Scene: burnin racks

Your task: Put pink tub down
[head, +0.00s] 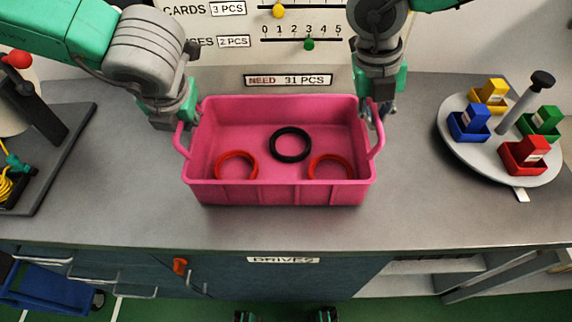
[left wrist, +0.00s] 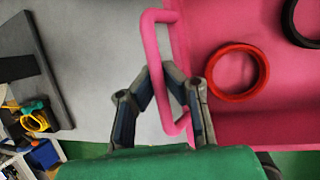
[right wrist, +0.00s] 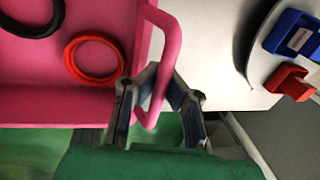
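The pink tub (head: 280,193) is level over the middle of the grey counter (head: 140,215); I cannot tell whether its base touches it. A black ring (head: 275,147) and two red rings, left (head: 219,168) and right (head: 347,164), lie inside. My left gripper (left wrist: 165,72) is shut on the tub's left handle (left wrist: 152,40). My right gripper (right wrist: 160,75) is shut on the right handle (right wrist: 172,40). In the head view the fingertips are partly hidden by the wrists.
A round white tray (head: 470,155) with blue, yellow, green and red bins stands at the right. A dark-based stand (head: 70,140) is at the left. A sign board (head: 240,55) stands behind the tub. Counter is clear on both sides of the tub.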

